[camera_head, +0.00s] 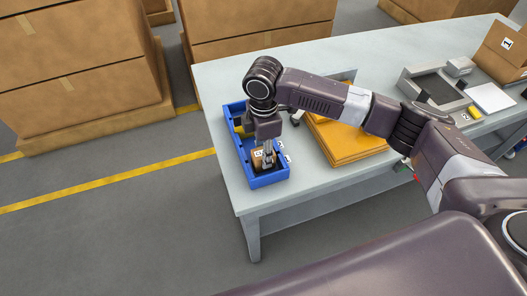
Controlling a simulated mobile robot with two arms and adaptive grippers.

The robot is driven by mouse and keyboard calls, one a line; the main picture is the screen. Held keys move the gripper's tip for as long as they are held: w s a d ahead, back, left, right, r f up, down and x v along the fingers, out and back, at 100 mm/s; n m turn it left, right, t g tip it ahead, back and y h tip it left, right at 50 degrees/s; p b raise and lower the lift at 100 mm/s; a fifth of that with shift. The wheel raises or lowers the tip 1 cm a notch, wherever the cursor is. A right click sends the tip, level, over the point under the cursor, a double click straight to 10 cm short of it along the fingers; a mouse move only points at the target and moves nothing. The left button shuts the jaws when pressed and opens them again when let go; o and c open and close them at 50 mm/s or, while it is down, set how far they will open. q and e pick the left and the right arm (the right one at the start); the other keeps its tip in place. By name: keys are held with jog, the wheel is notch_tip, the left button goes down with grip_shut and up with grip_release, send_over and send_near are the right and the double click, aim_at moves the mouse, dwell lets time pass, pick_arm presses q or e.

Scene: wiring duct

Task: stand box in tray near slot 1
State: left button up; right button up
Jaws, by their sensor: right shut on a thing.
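A blue tray (271,180) lies along the left end of the grey table. A small brown box (258,155) with a white label is inside the front part of the tray. My right gripper (268,162) points down into the tray and is shut on the box. The gripper hides part of the box, and I cannot tell whether the box touches the tray floor. Something yellow (238,128) sits farther back in the tray. White labels (280,144) show on the tray's right side; I cannot read a slot number. My left gripper is not in view.
Orange-yellow flat sheets (343,147) lie on the table (219,86) right of the tray, under my arm. A grey device (437,84), a white pad (490,98) and an open carton (503,52) are at the right. Large cartons (80,75) stand behind on the floor.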

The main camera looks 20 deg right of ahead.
jog(key=shift+f, duration=0.1)
jog(key=o, duration=1.2)
jog(key=shift+o, duration=0.2)
notch_tip(320, 180, up, 12)
jog(key=b, duration=0.2)
jog(key=shift+s, duration=0.1)
